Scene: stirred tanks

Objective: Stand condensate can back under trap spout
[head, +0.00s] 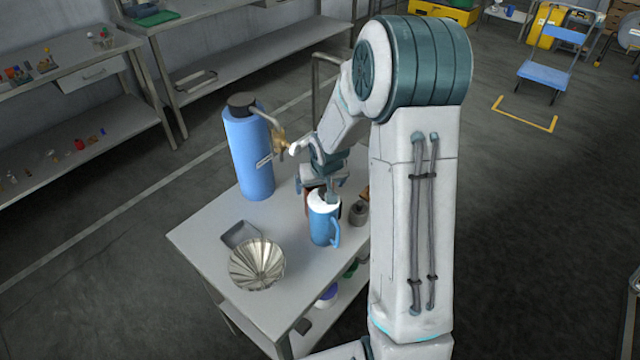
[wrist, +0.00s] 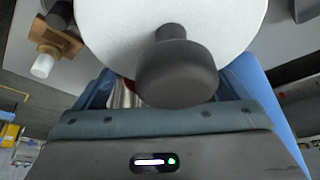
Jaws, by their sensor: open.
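A tall blue cylinder (head: 248,155) with a dark cap stands at the back of the bench. A pipe curves from its top to a brass fitting with a spout (head: 279,145), overhanging the bench. My gripper (head: 322,186) is open and low over the bench, right of the spout and behind a blue handled jug (head: 323,228) with a white top. In the wrist view the white top (wrist: 110,25) and its dark knob (wrist: 177,72) cover much of the space before my fingers. Part of a shiny metal thing (wrist: 122,95) shows between the fingers, possibly the can; the knob hides the rest.
A fluted metal bowl (head: 257,266) and a shallow grey tray (head: 240,234) sit at the bench's front left. A small grey knobbed thing (head: 358,212) is right of the jug. The bench (head: 205,228) is clear along its left side.

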